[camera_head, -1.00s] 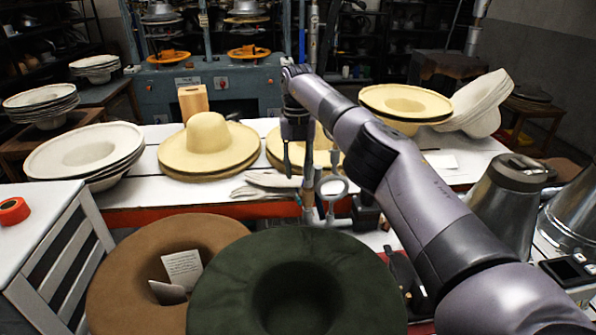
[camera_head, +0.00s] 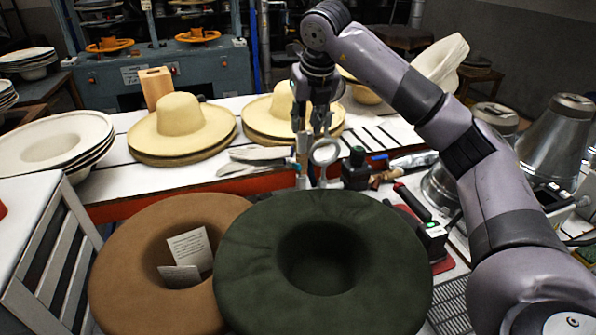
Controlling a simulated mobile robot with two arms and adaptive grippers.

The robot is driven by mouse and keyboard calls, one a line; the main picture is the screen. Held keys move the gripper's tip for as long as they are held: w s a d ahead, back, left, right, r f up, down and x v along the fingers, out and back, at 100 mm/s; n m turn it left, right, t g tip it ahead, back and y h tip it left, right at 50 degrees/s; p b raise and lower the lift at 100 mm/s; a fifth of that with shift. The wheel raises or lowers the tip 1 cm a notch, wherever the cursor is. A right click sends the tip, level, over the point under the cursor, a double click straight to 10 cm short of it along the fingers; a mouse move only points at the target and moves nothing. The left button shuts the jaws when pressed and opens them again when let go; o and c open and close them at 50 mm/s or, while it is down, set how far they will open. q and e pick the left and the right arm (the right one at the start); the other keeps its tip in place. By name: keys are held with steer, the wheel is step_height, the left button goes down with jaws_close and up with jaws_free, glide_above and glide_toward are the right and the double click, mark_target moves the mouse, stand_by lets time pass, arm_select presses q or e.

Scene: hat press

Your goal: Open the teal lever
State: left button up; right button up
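I cannot make out a clear teal lever. A teal-grey press machine (camera_head: 170,78) stands at the back left with orange discs on it. A slim blue-grey upright post (camera_head: 303,165) stands at the near edge of the white table, beside a round ring-shaped piece (camera_head: 325,151). My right gripper (camera_head: 311,128) points down just above this post and ring. Its fingers look apart, with nothing seen held between them. Whether it touches the post cannot be told. My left gripper is not in view.
A dark green hat (camera_head: 390,255) and a brown hat (camera_head: 125,270) lie in front. Cream hats (camera_head: 180,122) and pale stacked hats (camera_head: 60,140) sit on the white table (camera_head: 115,188). Metal cones (camera_head: 555,135) stand at right, with tools and a dark box (camera_head: 355,170) nearby.

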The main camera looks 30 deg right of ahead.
glide_toward(298, 164)
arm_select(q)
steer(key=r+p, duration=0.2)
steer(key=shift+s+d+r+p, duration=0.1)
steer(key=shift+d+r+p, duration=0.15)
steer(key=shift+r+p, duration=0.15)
arm_select(e)
steer(key=x, duration=1)
steer(key=shift+s+f, duration=0.1)
steer(key=shift+f, duration=0.1)
steer(key=shift+c, duration=0.3)
jaws_close()
